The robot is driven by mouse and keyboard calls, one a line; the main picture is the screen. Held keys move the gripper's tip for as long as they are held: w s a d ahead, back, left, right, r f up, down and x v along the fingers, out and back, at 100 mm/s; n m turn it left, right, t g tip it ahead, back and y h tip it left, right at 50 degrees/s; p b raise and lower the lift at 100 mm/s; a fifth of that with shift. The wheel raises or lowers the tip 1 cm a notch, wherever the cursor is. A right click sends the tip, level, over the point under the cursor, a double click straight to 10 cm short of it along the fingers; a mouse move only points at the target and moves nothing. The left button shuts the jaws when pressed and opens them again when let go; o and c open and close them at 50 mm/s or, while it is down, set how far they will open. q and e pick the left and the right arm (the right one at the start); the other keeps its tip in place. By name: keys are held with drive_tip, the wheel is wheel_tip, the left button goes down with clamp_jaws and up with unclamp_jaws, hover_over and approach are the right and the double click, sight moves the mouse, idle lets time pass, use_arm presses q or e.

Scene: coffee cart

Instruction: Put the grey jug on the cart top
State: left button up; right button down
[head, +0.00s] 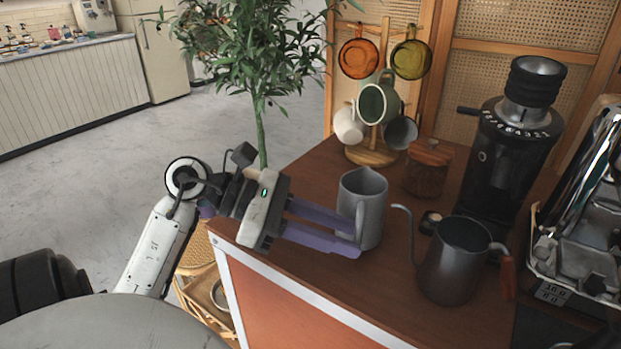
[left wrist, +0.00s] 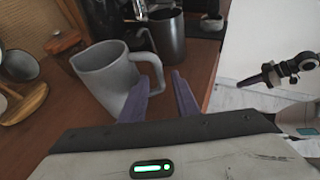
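The grey jug (head: 362,205) stands upright on the wooden cart top (head: 310,185), near its left edge. It also shows in the left wrist view (left wrist: 103,75), with its handle facing my gripper. My left gripper (head: 358,245) is open, its purple fingers reaching in from the left at the jug's handle. In the left wrist view the fingers are apart, with the lower part of the handle around the gap between their tips; I cannot tell whether they touch it. What seems to be my right gripper (left wrist: 255,79) shows small and dark at the right of the left wrist view.
A dark gooseneck kettle (head: 455,262) stands just right of the jug. A black grinder (head: 505,150) and espresso machine (head: 580,220) fill the right side. The cart's front left is bare.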

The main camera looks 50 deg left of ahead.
use_arm(q)
drive_tip(key=v, duration=0.6)
idle(1.5)
